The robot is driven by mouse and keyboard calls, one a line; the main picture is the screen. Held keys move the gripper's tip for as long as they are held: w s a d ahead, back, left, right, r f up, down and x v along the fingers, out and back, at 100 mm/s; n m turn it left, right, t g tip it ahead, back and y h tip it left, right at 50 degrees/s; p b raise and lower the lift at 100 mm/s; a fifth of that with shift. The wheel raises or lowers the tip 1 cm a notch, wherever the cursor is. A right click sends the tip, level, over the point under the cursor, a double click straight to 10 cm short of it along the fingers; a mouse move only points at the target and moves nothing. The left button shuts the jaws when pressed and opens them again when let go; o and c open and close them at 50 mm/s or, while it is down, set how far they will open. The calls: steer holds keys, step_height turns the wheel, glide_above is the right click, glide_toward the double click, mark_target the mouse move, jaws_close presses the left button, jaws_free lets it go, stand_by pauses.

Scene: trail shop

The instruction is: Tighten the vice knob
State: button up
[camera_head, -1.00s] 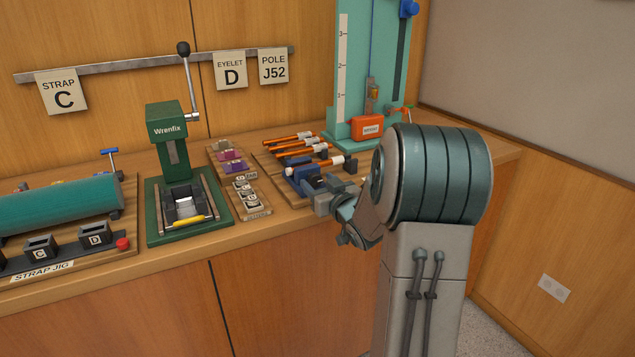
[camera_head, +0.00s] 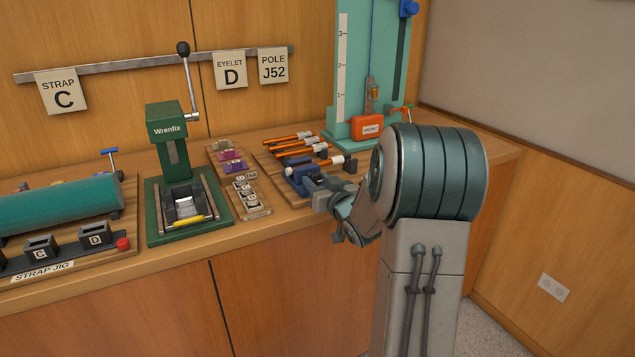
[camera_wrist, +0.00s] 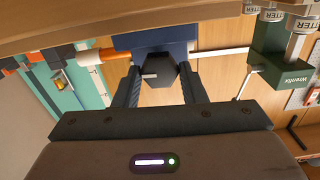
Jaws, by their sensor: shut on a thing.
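The blue vice (camera_head: 301,182) stands on the bench in front of the orange poles, partly covered by my gripper (camera_head: 318,190). In the wrist view the blue vice (camera_wrist: 150,42) is at the top centre, and a pole (camera_wrist: 90,57) with orange and white parts runs across it. The dark vice knob (camera_wrist: 157,74) with a small white mark sticks out of the vice towards me. My gripper (camera_wrist: 163,82) has one finger on each side of the knob and is shut on it. The knob is hidden in the head view.
A green Wrenfix press (camera_head: 168,130) stands to the left, with a labelled tray (camera_head: 255,208) between it and the vice. A teal test stand (camera_head: 345,125) with an orange block (camera_head: 367,128) rises behind. The strap jig (camera_head: 120,258) is at far left.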

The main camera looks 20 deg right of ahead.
steer(key=shift+d+f+m+p, duration=0.1)
steer(key=shift+m+p, duration=0.55)
steer(key=shift+m, duration=1.75)
steer(key=o, duration=1)
steer(key=shift+c, duration=0.2)
steer(key=s, duration=1.4)
steer(key=shift+d, duration=0.25)
steer(key=shift+w, duration=0.1)
